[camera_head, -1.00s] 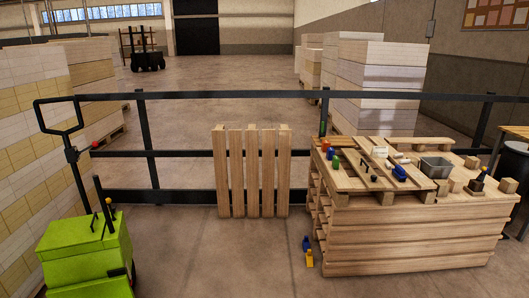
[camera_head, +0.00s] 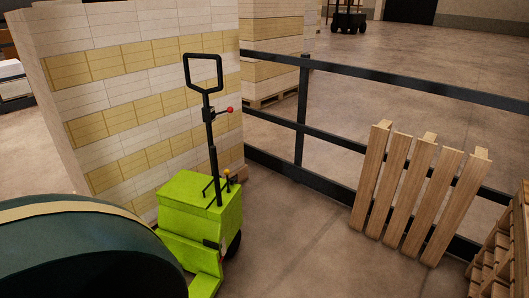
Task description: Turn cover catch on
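I cannot make out a cover catch for certain in the head view. A lime-green pallet truck (camera_head: 200,213) stands left of the middle. It has an upright black loop handle (camera_head: 203,72) and a lever with a red knob (camera_head: 230,110). Small black levers, one with an orange knob (camera_head: 227,174), rise from its top. A large dark green rounded body (camera_head: 85,255) with a tan band fills the bottom left corner, close to the camera; I cannot tell what it is. Neither of my grippers is in view.
A tall stack of white and yellow reams (camera_head: 140,85) stands behind the truck. A black rail fence (camera_head: 300,130) runs to the right, with a wooden pallet (camera_head: 418,195) leaning on it. Stacked pallets (camera_head: 505,250) show at the right edge. The floor (camera_head: 310,250) between is clear.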

